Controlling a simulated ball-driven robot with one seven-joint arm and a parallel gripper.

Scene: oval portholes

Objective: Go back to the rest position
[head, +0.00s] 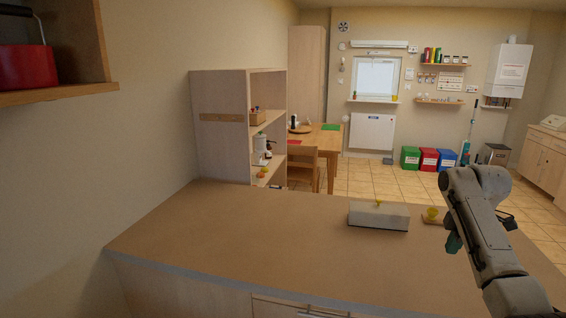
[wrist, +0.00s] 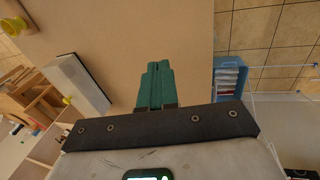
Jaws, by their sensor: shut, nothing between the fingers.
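My gripper (wrist: 155,85) shows in the wrist view with its two green fingers shut together and nothing between them. In the head view, my arm reaches in from the lower right, and a green part of my gripper (head: 453,242) shows beside it, over the right end of the brown counter (head: 250,225). The gripper is apart from the grey-white box (head: 379,217) on the counter, to the right of it.
A shelf unit (head: 222,130) stands at the counter's back left. A wall shelf with a red pot (head: 25,66) hangs at upper left. The counter's middle is clear.

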